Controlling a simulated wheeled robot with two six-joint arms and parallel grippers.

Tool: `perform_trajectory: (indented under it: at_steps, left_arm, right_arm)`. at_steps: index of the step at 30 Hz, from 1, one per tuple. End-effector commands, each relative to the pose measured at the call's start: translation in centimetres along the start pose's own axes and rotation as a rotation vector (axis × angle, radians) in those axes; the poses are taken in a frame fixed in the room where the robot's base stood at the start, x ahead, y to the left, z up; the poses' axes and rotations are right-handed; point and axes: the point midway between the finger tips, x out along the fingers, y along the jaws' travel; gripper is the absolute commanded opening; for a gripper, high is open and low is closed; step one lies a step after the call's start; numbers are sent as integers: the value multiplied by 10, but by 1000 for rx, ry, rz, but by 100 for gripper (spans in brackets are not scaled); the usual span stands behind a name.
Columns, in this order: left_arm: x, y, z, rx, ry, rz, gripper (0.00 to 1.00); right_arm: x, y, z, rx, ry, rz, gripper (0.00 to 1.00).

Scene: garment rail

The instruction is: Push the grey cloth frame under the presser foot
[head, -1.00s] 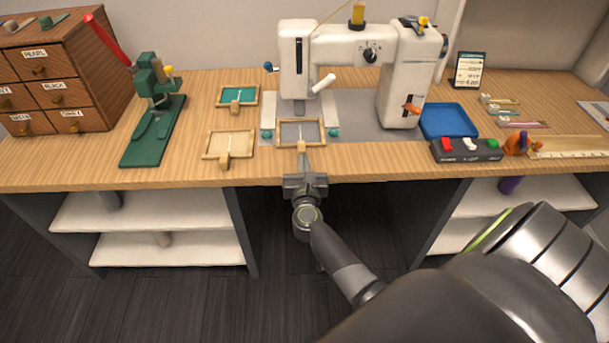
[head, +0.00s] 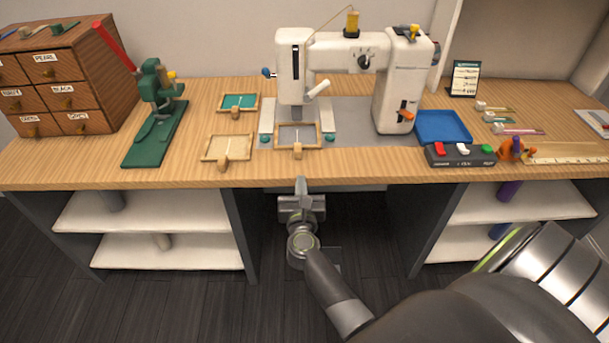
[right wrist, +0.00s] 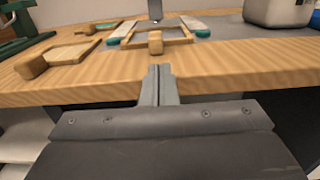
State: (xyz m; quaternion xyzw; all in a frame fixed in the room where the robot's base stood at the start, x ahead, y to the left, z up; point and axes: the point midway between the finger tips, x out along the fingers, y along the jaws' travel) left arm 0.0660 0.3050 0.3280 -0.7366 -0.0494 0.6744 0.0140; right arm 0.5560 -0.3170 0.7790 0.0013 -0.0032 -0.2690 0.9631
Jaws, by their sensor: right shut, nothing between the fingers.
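The grey cloth frame (head: 290,133) is a wooden frame with grey cloth and a wooden knob at its front. It lies flat on the table between two pale side rails with teal ends, in front of and partly beneath the sewing machine head. It also shows in the right wrist view (right wrist: 180,39), knob towards me. The presser foot area (right wrist: 156,12) is only partly visible, so its exact overlap with the cloth is unclear. My right gripper (head: 301,182) is shut and empty at the table's front edge, apart from the knob. My left gripper is not in view.
A tan cloth frame (head: 226,147) and a teal one (head: 239,102) lie to the left. A green press (head: 155,125) stands beyond them. The white machine (head: 397,85), blue tray (head: 443,125) and switch box (head: 460,155) are to the right.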

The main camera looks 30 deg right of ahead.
Motion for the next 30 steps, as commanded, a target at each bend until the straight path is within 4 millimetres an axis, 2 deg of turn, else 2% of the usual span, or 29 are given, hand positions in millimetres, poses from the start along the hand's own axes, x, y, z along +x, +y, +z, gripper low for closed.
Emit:
perform_trajectory:
  at_steps: [3,9,14,22,26,30]
  left_arm:
    - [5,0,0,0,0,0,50]
    - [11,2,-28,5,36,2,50]
    - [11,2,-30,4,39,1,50]
    - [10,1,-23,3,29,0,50]
    - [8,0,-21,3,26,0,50]
    - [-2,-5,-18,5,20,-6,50]
  right_arm:
    - [-25,0,-3,4,4,-1,0]
    - [-54,0,-2,0,2,-1,0]
    - [-62,0,-1,-1,0,-1,0]
    - [-64,0,0,-1,0,0,0]
    - [-62,1,4,-17,-7,12,16]
    - [-56,11,26,-137,-59,92,34]
